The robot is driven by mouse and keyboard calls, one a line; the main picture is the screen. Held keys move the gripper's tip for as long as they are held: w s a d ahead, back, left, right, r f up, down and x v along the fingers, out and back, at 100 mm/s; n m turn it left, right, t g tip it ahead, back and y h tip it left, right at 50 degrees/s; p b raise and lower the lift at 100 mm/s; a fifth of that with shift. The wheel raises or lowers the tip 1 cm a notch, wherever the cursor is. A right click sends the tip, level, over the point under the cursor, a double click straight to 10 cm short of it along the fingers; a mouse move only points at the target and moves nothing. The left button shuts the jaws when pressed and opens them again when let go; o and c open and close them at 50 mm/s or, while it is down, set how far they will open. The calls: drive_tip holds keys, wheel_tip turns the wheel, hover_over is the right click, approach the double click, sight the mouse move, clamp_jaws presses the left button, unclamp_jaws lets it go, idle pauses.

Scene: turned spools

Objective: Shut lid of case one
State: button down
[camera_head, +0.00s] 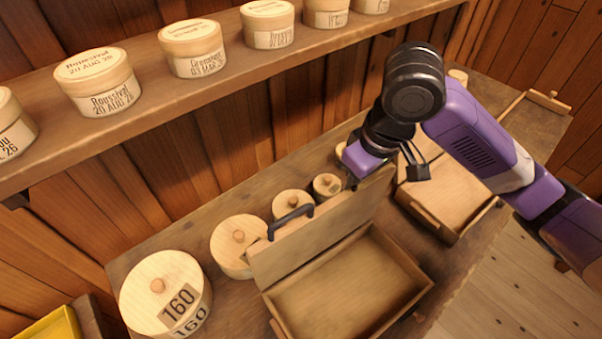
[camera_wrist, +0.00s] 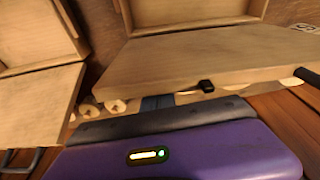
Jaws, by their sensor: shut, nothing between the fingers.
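The middle case (camera_head: 345,290) stands open and empty on the bench. Its wooden lid (camera_head: 330,225) is raised at the back, tilted up, with a black handle (camera_head: 290,222) on its upper edge. No number shows on the case, so I cannot tell if it is case one. My gripper (camera_head: 352,181) is shut and empty at the right end of the lid's upper edge, on the back side. In the wrist view the lid (camera_wrist: 190,62) spans the middle, close to my fingertips (camera_wrist: 205,86). I cannot tell if they touch it.
A second open case (camera_head: 440,205) stands to the right, partly behind my arm. Round wooden boxes (camera_head: 165,290) line the bench behind and left of the middle case. A shelf (camera_head: 150,105) with several labelled tubs runs above. The floor is clear at lower right.

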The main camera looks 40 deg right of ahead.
drive_tip(key=shift+s+a, duration=0.15)
drive_tip(key=shift+s, duration=1.05)
drive_tip(key=shift+r, duration=0.15)
wheel_tip(320, 180, up, 8)
drive_tip(key=p, duration=0.8)
idle(0.3)
idle(0.5)
